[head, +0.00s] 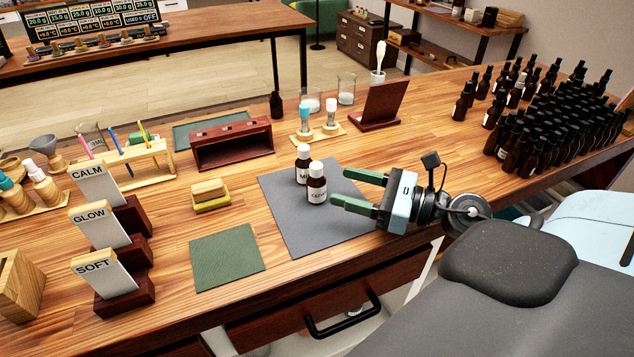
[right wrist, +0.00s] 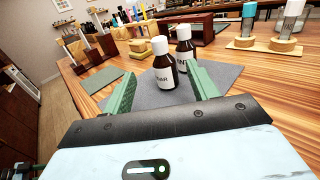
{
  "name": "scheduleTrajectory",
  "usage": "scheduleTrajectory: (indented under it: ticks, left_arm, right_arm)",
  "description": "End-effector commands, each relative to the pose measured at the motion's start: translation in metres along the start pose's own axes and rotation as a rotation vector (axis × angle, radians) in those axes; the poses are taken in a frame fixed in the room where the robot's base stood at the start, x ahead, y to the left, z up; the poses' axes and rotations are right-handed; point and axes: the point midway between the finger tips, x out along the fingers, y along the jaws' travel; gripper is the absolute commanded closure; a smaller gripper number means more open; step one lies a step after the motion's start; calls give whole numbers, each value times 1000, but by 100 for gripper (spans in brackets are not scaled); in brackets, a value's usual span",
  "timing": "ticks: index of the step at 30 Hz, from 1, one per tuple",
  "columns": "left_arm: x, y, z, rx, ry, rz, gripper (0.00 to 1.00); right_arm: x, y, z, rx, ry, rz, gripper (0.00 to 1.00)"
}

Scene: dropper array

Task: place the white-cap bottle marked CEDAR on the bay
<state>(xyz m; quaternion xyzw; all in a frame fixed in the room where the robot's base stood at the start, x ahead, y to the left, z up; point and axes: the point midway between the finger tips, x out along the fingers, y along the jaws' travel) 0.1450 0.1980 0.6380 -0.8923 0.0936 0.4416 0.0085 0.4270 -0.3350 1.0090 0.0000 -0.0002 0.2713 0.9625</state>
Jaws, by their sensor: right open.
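The white-cap bottle marked CEDAR (head: 316,184) stands upright on the grey mat (head: 290,232). In the right wrist view the bottle (right wrist: 163,72) shows "DAR" on its label. A second white-cap bottle (head: 303,164) stands just behind it; its label ends in "NT" in the right wrist view (right wrist: 183,50). My right gripper (head: 352,189) is open and empty, low over the mat, its green fingers pointing at the bottles. CEDAR appears ahead, between the finger lines. I cannot tell for sure which thing is the bay; a dark red open wooden holder (head: 232,147) stands behind. My left gripper is out of view.
A green mat (head: 227,257) lies bare at the left front. Sponge-like blocks (head: 210,196) and card stands marked CALM, GLOW and SOFT (head: 122,280) stand left. Droppers on a wooden base (head: 318,134) stand behind. Many dark bottles (head: 550,130) crowd the right.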

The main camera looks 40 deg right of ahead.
Motion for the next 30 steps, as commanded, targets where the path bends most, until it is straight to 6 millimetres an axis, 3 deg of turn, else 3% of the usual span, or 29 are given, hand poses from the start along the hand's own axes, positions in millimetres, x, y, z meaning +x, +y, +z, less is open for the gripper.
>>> scheduleTrajectory:
  ticks: [15, 27, 30]
  left_arm:
    - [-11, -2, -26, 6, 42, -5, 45]
    - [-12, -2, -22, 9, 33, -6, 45]
    - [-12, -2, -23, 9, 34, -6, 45]
  right_arm:
    - [44, -4, 4, -3, -6, -1, 41]
    - [52, -4, 0, 0, 0, 0, 41]
    - [52, -4, 0, 0, 0, 0, 52]
